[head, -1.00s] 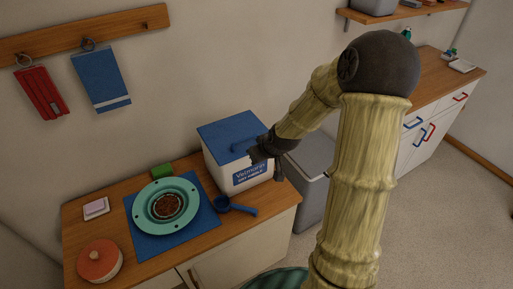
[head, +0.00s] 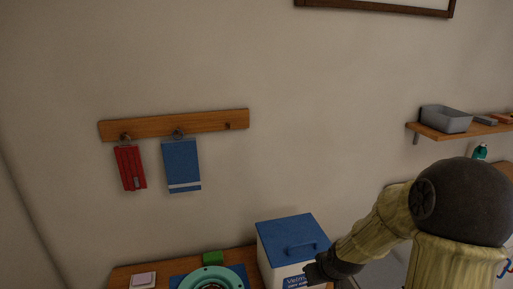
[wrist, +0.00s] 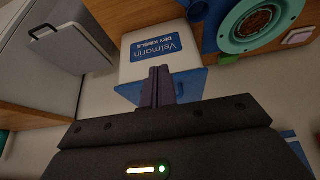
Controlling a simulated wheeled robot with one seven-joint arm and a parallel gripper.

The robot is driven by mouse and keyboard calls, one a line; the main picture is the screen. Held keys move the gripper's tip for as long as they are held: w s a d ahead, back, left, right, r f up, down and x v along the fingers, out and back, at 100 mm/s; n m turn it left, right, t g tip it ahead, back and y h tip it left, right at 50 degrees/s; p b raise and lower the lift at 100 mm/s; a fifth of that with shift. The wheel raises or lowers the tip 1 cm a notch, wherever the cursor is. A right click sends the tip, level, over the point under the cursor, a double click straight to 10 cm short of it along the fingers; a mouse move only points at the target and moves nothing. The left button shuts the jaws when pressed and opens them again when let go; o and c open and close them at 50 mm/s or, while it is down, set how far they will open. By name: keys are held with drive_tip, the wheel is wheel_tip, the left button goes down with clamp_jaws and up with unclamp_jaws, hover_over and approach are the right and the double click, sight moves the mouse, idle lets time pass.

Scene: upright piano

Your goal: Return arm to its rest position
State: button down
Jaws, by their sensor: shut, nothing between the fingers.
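My gripper (head: 318,272) is at the end of my bent arm, in front of the right side of a white kibble box (head: 285,272) with a blue lid (head: 292,238) in the head view. In the wrist view my gripper's fingers (wrist: 157,87) are together with nothing between them. The lid lies on the box.
A wooden counter (head: 128,275) holds a teal bowl (head: 233,277), which shows kibble in the wrist view (wrist: 240,44). A grey bin (wrist: 72,48) stands beside the counter. A shelf (head: 455,134) is at right.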

drive_tip(key=s+a+r+m+g+p, duration=0.1)
drive_tip(key=s+r+p, duration=0.1)
drive_tip(key=s+r, duration=0.3)
drive_tip(key=s+a+r+m+g+h+p, duration=0.1)
drive_tip(key=s+a+r+p, duration=0.1)
drive_tip(key=s+r, duration=0.3)
drive_tip(key=s+p, duration=0.1)
drive_tip(key=s, duration=0.2)
drive_tip(key=shift+s+r+g, duration=0.25)
drive_tip(key=shift+g, duration=0.05)
